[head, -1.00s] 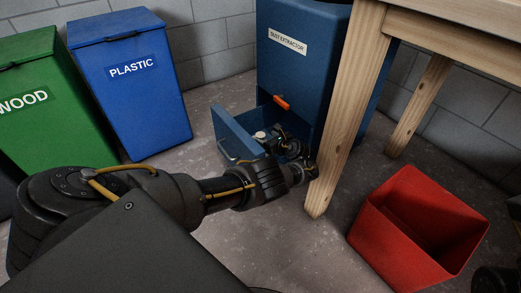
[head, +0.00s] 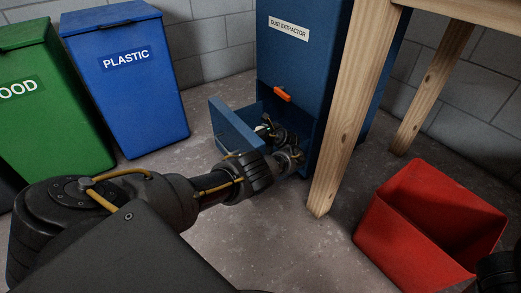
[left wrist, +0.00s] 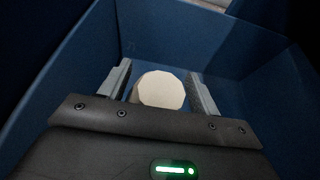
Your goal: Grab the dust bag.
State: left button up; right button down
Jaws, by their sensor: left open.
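The dust extractor (head: 297,62) is a tall blue cabinet with a drawer (head: 232,128) pulled out at its base. My left gripper (head: 265,128) reaches down into this drawer in the head view, its fingertips mostly hidden. In the left wrist view a pale, round-ended thing (left wrist: 160,90), likely the dust bag, lies in the blue drawer. My left gripper's two fingers (left wrist: 160,84) stand apart on either side of it. The gripper is open; I cannot tell whether either finger touches the bag. My right gripper cannot be made out.
A wooden table leg (head: 350,120) stands close to the right of the drawer and my left wrist. A red bin (head: 395,235) is at the lower right. Blue plastic (head: 130,95) and green wood (head: 55,115) bins stand at the left. Floor between them is clear.

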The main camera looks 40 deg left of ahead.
pick_arm(q)
grip_shut()
dwell(0.4)
jog(key=shift+r, duration=0.2)
